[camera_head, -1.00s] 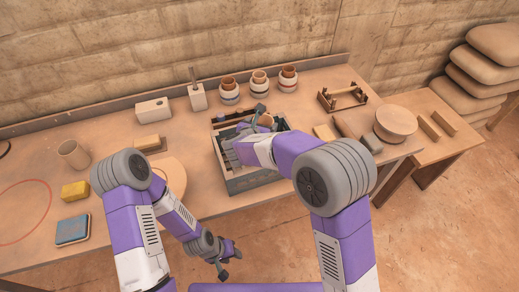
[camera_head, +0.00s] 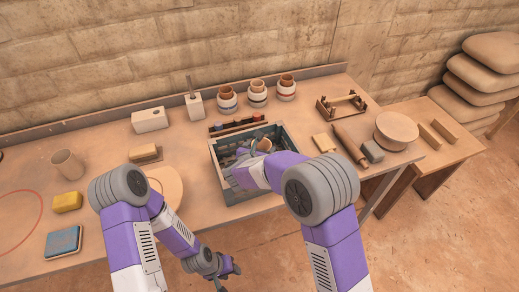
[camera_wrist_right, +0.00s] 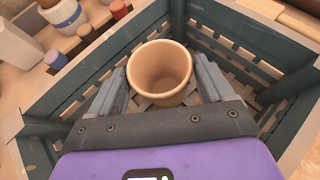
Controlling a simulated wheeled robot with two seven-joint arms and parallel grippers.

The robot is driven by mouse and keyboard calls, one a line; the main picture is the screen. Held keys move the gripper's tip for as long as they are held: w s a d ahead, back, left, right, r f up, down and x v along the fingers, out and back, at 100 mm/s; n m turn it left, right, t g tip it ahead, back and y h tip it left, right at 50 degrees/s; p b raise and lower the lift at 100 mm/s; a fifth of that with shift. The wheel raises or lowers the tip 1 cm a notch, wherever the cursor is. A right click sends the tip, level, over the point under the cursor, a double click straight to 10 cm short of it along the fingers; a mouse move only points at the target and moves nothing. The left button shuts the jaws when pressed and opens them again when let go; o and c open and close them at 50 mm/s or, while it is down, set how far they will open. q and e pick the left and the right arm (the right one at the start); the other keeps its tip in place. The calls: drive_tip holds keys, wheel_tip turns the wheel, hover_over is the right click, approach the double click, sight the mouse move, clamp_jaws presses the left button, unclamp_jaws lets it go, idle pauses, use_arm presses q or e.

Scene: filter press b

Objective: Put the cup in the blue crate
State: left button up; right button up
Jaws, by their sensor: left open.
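The tan cup (camera_head: 264,144) is inside the upper part of the blue crate (camera_head: 254,192), near its middle. In the right wrist view the cup (camera_wrist_right: 160,72) stands upright between the two fingers of my right gripper (camera_wrist_right: 160,85), which press close on both sides of it. The crate's slatted walls and floor (camera_wrist_right: 228,68) surround them. Whether the cup's base touches the crate floor is hidden. My left gripper (camera_head: 226,277) is open and empty, low in front of the table edge.
A rack with small coloured jars (camera_head: 236,125) stands right behind the crate. Several banded pots (camera_head: 257,95) stand farther back. A round board (camera_head: 163,185), a yellow sponge (camera_head: 67,202) and a beige pot (camera_head: 67,164) are to the left. A rolling pin (camera_head: 350,145) lies to the right.

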drive_tip(key=o, duration=0.3)
drive_tip(key=shift+r, duration=0.15)
drive_tip(key=p+v, duration=0.3)
drive_tip(key=v, duration=0.9)
